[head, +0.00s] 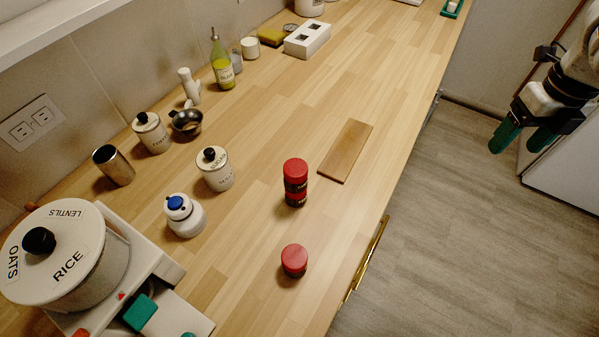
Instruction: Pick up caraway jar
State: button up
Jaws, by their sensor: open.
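Small dark spice jars with red lids stand on the wooden counter; their labels are too small to read, so I cannot tell which is the caraway jar. Two look stacked one on the other, an upper jar (295,184) and a lower jar (295,201). A single jar (294,265) stands apart, nearer the bottom of the picture. My gripper (514,148) has green fingers, open and empty. It is at the upper right, over the floor side beyond the counter edge, well away from the jars.
A flat wooden board (345,150) lies right of the stack. White canisters (216,170), a white bottle with a blue cap (185,217) and a large labelled drum (62,255) stand left. A brass handle (366,260) runs along the counter front. Counter around the single jar is clear.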

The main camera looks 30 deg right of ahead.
aim_at(295, 170)
jog(key=i+j, duration=0.15)
jog(key=j, duration=0.2)
jog(key=i+j+u, duration=0.15)
jog(key=j, duration=0.2)
jog(key=i+j, duration=0.15)
jog(key=j, duration=0.2)
jog(key=j+u, duration=0.05)
